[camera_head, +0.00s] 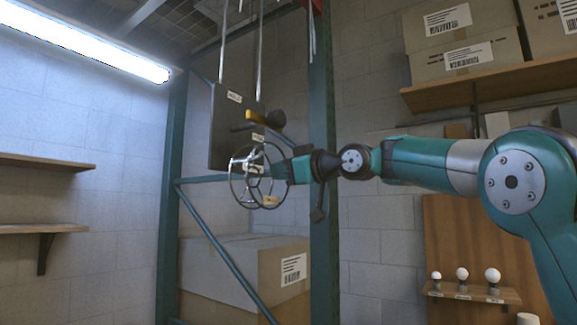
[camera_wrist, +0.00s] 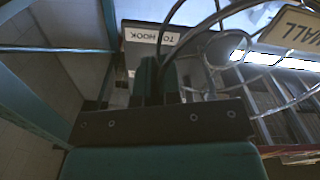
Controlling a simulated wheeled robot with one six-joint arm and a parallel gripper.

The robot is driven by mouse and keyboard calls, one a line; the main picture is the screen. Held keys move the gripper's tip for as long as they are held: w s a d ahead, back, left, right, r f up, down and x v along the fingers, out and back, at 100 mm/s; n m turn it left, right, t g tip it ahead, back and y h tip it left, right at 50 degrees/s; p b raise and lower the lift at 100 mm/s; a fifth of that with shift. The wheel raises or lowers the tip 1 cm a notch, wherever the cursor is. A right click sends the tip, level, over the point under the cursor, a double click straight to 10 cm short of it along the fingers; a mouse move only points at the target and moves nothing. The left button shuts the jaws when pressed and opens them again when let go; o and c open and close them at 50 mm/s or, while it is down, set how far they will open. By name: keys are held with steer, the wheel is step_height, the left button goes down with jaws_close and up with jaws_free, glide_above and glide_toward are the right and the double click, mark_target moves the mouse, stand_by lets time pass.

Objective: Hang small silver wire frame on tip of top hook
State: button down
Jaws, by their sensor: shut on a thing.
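The silver wire frame (camera_head: 233,189), a round spoked ring, hangs in the air at the end of my gripper (camera_head: 275,171) in the head view. My gripper is shut on it. In the wrist view the wire (camera_wrist: 272,67) curves past the fingers (camera_wrist: 157,82), and a tag (camera_wrist: 292,28) on it reads upside down, apparently "SMALL". A label (camera_wrist: 152,36) reading "TOP HOOK" upside down shows just beyond the fingers. In the head view a dark panel (camera_head: 229,130) with labels is behind and above the frame. The hook's tip cannot be made out; I cannot tell whether the frame touches it.
A yellow and black part (camera_head: 265,118) juts out just above the frame. Thin rods (camera_head: 260,50) hang from above. A green rack post (camera_head: 322,130) stands close by my gripper. Large cardboard boxes (camera_head: 225,265) lie below. A shelf with boxes (camera_head: 470,82) is at upper right.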

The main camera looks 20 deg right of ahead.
steer(key=shift+p+x, duration=0.55)
steer(key=shift+x, duration=0.5)
steer(key=shift+w+a+f+b, duration=0.2)
steer(key=shift+w+f+b, duration=0.1)
steer(key=shift+f, duration=0.1)
steer(key=shift+w+a+f+b, duration=0.2)
steer(key=shift+f+b, duration=0.1)
steer(key=shift+f, duration=0.1)
steer(key=c, duration=1.2)
jaws_free()
steer(key=b+v, duration=0.7)
steer(key=v, duration=1)
steer(key=shift+s+d, duration=0.15)
